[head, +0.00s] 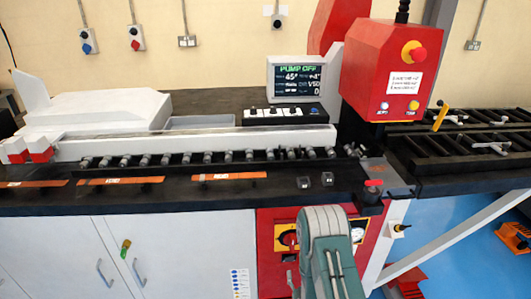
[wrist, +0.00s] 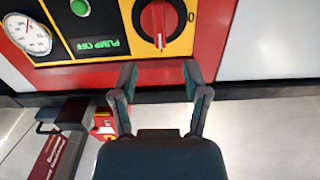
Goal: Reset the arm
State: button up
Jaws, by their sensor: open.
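My gripper (wrist: 158,82) is open and empty in the wrist view, its two fingers spread apart below a red panel. A red rotary knob (wrist: 159,22) on a yellow plate sits just beyond the fingertips, apart from them. In the head view my arm reaches toward the red front panel (head: 268,275) of the bender, and my gripper is hidden behind the arm link. The knob also shows in the head view (head: 289,239), just left of my arm.
A dial gauge (wrist: 27,34), a green button (wrist: 80,7) and a green "PUMP OFF" display (wrist: 98,45) are beside the knob. The red bender head (head: 385,75) stands at the back right. A screen (head: 300,79) reads "PUMP OFF". White cabinets (head: 185,250) fill the left.

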jog(key=w+r+g, duration=0.3)
jog(key=w+r, duration=0.3)
jog(key=r, duration=0.5)
jog(key=s+r+g, duration=0.3)
jog(key=r, duration=0.9)
jog(key=s+r+g, duration=0.2)
jog(key=s+r, duration=0.2)
jog(key=s, duration=0.5)
jog(key=s+r+g, duration=0.2)
jog(key=s+r, duration=0.3)
jog(key=s, duration=0.4)
jog(key=s+r+g, duration=0.2)
jog(key=s+r, duration=0.2)
jog(key=s, duration=0.6)
jog(key=shift+r, duration=0.2)
